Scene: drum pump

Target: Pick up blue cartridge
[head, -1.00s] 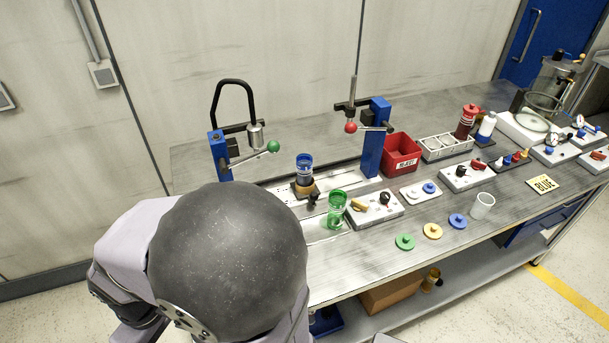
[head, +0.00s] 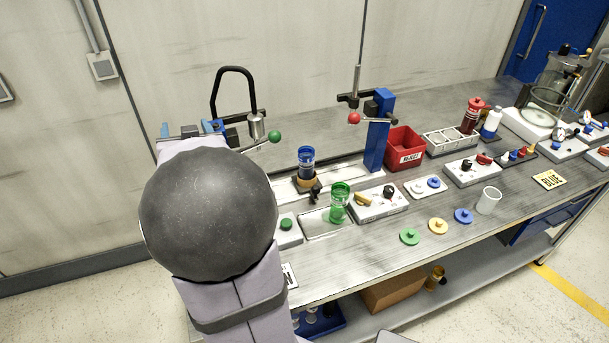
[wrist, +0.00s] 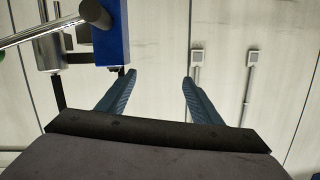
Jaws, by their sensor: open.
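The blue cartridge (head: 306,160) stands upright in a dark holder on the station rail, right of the left lever press, in the head view. It does not show in the wrist view. My gripper (wrist: 158,75) is open and empty, its two blue fingers spread in front of the bare wall. In the head view, my gripper (head: 190,130) shows only in part beyond my arm's dark round joint, left of the cartridge and apart from it.
The left lever press (head: 256,127) stands close to my gripper; its blue post (wrist: 112,32) shows at left in the wrist view. The right press (head: 377,130) and a green cup (head: 339,203) flank the cartridge. A red bin (head: 404,148) stands farther right.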

